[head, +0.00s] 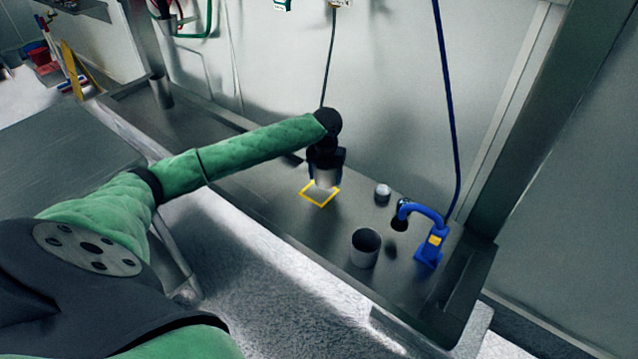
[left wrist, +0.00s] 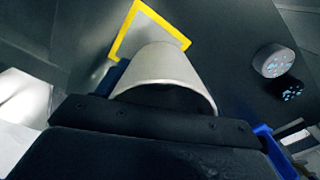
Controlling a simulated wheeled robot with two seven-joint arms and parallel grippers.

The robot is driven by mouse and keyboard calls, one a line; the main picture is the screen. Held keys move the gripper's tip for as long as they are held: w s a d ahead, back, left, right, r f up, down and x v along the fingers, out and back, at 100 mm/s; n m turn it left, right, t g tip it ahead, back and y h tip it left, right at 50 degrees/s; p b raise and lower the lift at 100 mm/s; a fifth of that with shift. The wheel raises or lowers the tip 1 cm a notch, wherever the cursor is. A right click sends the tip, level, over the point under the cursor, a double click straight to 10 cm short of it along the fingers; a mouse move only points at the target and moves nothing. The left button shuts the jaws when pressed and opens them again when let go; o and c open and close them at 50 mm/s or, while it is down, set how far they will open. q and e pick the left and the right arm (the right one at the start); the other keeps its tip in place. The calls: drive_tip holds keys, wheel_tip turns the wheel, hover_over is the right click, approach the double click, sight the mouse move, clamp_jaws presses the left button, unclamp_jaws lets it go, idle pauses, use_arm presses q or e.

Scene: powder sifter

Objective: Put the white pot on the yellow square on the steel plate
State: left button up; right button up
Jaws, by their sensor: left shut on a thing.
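The white pot (head: 325,178) is held in my left gripper (head: 326,165), which is shut on it. In the head view the pot is over the yellow square (head: 308,199) on the steel plate (head: 287,216). In the left wrist view the pot (left wrist: 165,75) covers part of the yellow square (left wrist: 166,25), whose far corner and sides show beyond it. I cannot tell whether the pot's base touches the plate or hangs just above it. My right gripper is not in view.
A larger grey container (head: 365,250) stands on the plate to the right. A small round jar (head: 382,193) and a blue device with a curved hose (head: 430,245) stand behind it. A grey cylinder (head: 161,92) stands at the far left end. The plate left of the square is clear.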

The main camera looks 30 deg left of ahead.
sight(319, 192)
use_arm(q)
drive_tip(key=shift+s+a+f, duration=0.1)
drive_tip(key=shift+a+f, duration=0.25)
drive_tip(key=shift+a, duration=0.2)
drive_tip(key=shift+s+a+f, duration=0.1)
drive_tip(key=shift+a+f, duration=0.2)
drive_tip(key=shift+a, duration=0.2)
wheel_tip(319, 192, down, 3)
drive_tip(key=shift+f+p, duration=0.15)
drive_tip(key=shift+p, duration=0.4)
drive_tip(key=shift+f, duration=0.3)
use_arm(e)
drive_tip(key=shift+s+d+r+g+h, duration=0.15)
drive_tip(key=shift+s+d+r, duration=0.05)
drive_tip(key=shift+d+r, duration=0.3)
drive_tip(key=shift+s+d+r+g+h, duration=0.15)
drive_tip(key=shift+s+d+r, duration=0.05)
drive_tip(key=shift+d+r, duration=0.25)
use_arm(q)
drive_tip(key=shift+f, duration=0.15)
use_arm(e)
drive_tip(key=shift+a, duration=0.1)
use_arm(q)
drive_tip(key=o, duration=1)
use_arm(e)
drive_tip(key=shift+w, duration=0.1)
